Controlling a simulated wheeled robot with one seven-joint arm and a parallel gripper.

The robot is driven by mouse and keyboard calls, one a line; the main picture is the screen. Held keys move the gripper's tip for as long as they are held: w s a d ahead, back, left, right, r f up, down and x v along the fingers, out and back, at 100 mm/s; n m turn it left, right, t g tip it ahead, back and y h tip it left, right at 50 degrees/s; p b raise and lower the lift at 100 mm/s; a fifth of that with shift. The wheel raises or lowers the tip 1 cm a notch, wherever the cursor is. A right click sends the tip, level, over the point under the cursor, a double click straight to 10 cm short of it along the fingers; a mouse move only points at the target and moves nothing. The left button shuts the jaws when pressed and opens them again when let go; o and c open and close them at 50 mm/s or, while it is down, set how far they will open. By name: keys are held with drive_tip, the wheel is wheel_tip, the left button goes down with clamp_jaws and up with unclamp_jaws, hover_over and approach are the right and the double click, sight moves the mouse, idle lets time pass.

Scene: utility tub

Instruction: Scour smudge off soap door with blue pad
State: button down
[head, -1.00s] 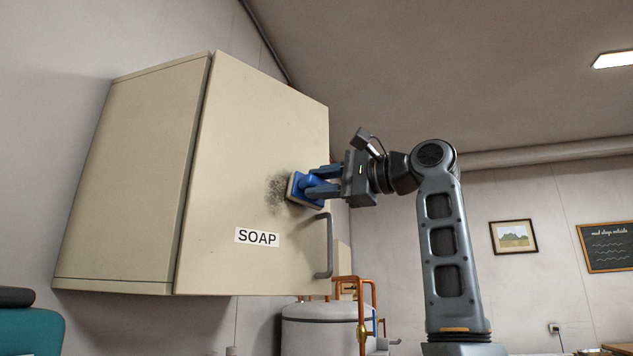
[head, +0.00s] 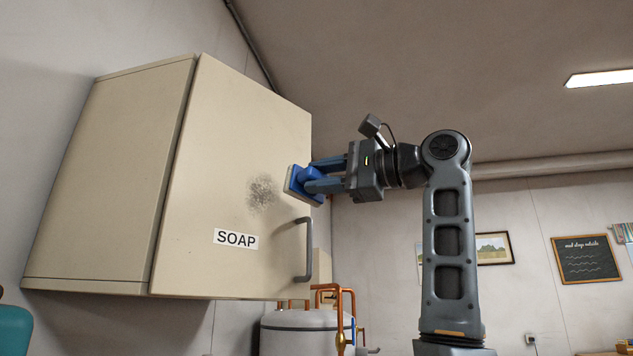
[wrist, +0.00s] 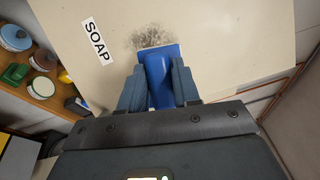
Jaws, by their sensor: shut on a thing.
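The cream soap door (head: 225,130) is shut on a wall cabinet and bears a SOAP label (head: 236,239) and a grey bar handle. A dark speckled smudge (head: 262,193) is on the door, above and right of the label; it also shows in the wrist view (wrist: 150,37). My gripper (head: 314,178) is shut on the blue pad (head: 297,182), which has a pale face turned to the door. The pad is just right of the smudge in the head view. In the wrist view the blue pad (wrist: 160,75) overlaps the smudge's lower edge. I cannot tell whether it touches the door.
The handle (head: 306,250) sticks out below the pad. A white tank (head: 300,332) with copper pipes stands below the cabinet. Shelves with jars (wrist: 30,60) show left in the wrist view. The space right of the door is open.

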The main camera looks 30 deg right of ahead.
sight(260, 203)
drive_tip(key=shift+s, duration=0.15)
drive_tip(key=shift+s+d, duration=0.2)
drive_tip(key=shift+s, duration=1.15)
drive_tip(key=a+f, duration=0.1)
drive_tip(key=a, duration=0.1)
drive_tip(key=a+f+n+y+p, duration=0.1)
drive_tip(key=a, duration=0.1)
drive_tip(key=a+f+g+y, duration=0.1)
drive_tip(key=a, duration=0.1)
drive_tip(key=shift+w+a+p, duration=0.25)
drive_tip(key=shift+w+p, duration=0.05)
drive_tip(key=shift+w+a, duration=0.25)
drive_tip(key=shift+w, duration=0.7)
drive_tip(key=shift+w+a, duration=0.2)
drive_tip(key=shift+w, duration=0.7)
drive_tip(key=shift+w+a, duration=0.25)
drive_tip(key=shift+w, duration=0.7)
drive_tip(key=shift+w+a, duration=0.25)
drive_tip(key=shift+w, duration=0.85)
drive_tip(key=shift+w+a, duration=0.25)
drive_tip(key=shift+w, duration=0.85)
drive_tip(key=shift+w+d, duration=0.2)
drive_tip(key=shift+d, duration=0.5)
drive_tip(key=shift+w+d, duration=0.25)
drive_tip(key=shift+d, duration=0.4)
drive_tip(key=shift+w+d, duration=0.2)
drive_tip(key=shift+d, duration=0.5)
